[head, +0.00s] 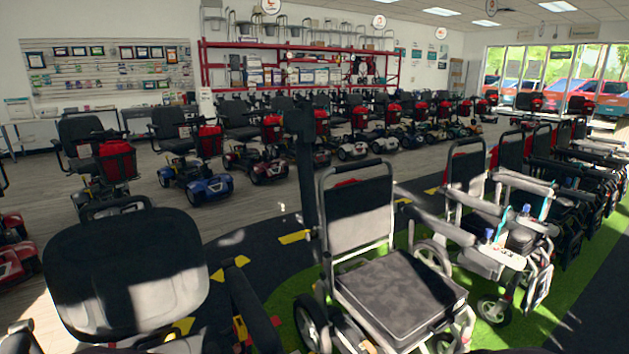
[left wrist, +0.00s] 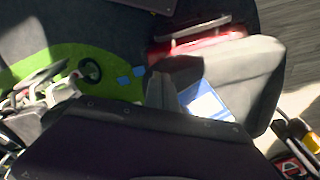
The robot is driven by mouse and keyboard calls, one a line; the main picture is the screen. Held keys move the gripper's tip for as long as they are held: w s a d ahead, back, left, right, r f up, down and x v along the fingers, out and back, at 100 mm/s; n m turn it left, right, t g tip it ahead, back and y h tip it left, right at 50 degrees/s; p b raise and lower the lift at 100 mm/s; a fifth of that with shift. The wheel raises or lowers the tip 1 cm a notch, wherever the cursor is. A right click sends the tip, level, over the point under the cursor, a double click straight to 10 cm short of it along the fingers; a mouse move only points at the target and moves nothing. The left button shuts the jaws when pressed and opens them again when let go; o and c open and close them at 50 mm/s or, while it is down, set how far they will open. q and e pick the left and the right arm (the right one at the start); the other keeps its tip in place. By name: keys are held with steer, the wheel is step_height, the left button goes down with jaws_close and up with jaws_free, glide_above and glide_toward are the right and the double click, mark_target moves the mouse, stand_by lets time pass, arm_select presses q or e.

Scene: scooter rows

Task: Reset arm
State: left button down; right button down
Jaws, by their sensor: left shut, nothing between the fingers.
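My left gripper (left wrist: 162,90) shows in the left wrist view as short grey fingers past a dark body with small screws. The fingers are shut and empty. Below and around them lie a dark grey rounded seat or backrest (left wrist: 250,75), a red part (left wrist: 197,42) and a blue-and-white patch (left wrist: 203,103). I cannot tell how far the fingers are from these. I make out neither gripper in the head view, and my right gripper shows in no view.
A dark padded chair (head: 125,270) stands close at the front left. A wheelchair with a grey seat (head: 398,290) stands at front centre, with more wheelchairs to the right. Scooters (head: 200,165) line the back before a red rack (head: 300,45). Dark floor strips lie between the rows.

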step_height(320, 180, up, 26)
steer(key=p, duration=2.3)
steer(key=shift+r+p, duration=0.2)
steer(key=shift+p, duration=0.15)
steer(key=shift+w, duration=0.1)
